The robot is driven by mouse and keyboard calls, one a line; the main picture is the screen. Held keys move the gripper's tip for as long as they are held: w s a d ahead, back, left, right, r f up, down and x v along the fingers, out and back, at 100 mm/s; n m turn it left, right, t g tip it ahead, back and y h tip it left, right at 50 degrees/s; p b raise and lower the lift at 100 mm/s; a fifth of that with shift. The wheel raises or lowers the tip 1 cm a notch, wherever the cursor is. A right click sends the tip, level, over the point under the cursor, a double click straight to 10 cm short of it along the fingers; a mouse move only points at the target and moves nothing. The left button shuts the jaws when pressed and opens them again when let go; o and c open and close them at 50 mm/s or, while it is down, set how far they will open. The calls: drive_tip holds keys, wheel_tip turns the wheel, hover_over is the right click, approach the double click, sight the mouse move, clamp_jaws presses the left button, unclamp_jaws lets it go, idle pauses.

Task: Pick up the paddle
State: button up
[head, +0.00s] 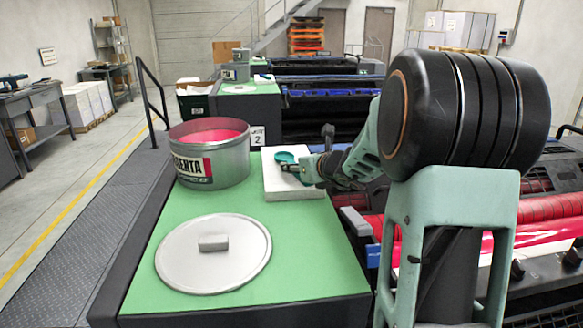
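A teal rounded piece, which looks like the paddle (284,157), lies at the top of a white block (290,191) on the green tabletop. My gripper (293,169) reaches in from the right, low over the block and right beside the teal piece. Its fingers are small and dark here, and they partly cover what lies between them. I cannot tell whether they touch the paddle or are closed on it. The paddle's handle is not clearly visible.
An open tin marked MAGENTA (211,156), with magenta ink inside, stands left of the block. A round metal lid (180,262) with a grey grip lies in front on the green tabletop (310,260). A press with red rollers (550,204) is at right. The table's front right is clear.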

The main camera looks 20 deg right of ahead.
drive_tip(key=shift+w+f, duration=0.1)
drive_tip(key=shift+w, duration=0.15)
drive_tip(key=shift+c, duration=0.4)
clamp_jaws()
